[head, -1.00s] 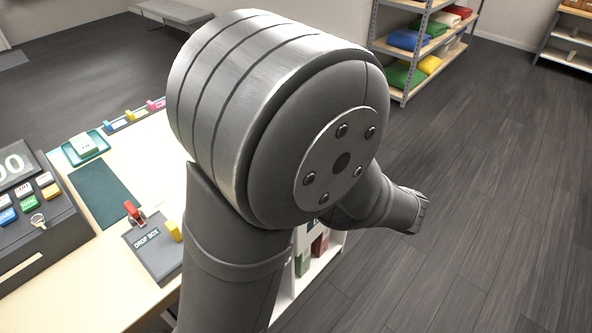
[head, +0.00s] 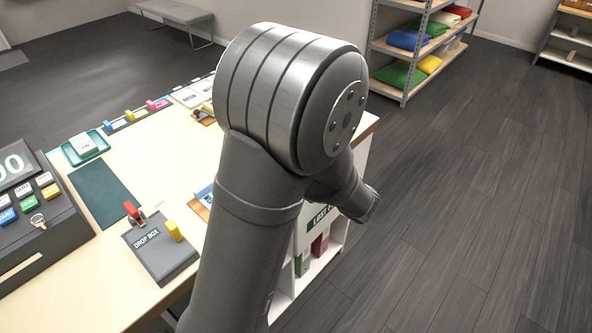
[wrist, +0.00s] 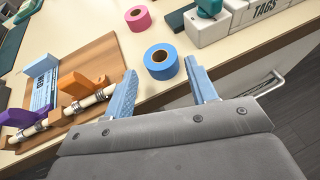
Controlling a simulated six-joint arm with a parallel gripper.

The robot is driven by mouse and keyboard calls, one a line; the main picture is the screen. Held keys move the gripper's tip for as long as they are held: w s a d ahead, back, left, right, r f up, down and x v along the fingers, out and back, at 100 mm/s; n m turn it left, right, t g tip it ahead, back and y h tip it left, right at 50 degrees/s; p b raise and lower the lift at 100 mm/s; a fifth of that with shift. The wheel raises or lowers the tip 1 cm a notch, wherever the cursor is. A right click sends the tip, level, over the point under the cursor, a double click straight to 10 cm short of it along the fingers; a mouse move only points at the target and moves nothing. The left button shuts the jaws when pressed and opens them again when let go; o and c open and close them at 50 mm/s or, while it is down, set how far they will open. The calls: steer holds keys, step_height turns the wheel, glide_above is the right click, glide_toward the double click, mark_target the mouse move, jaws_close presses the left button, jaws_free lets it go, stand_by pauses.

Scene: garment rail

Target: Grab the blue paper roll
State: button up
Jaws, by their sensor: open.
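The blue paper roll (wrist: 160,61) lies flat on the light counter in the wrist view, its round brown core facing up. It is near the counter's edge. My gripper (wrist: 164,78) is open and empty, with one light-blue finger to the left of the roll and one to the right. The roll sits between and slightly beyond the fingertips. I cannot tell how high the fingers are above the counter. In the head view my arm hides the gripper and the roll.
A pink roll (wrist: 138,18) stands beyond the blue one. A wooden board (wrist: 62,84) with an orange clip and a purple piece is at left. A grey box labelled TAGS (wrist: 230,24) is at upper right. A drop box (head: 160,247) is on the counter.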

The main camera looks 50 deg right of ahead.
steer(key=x, duration=0.5)
steer(key=shift+w, duration=0.2)
steer(key=c, duration=0.7)
steer(key=shift+r, duration=0.1)
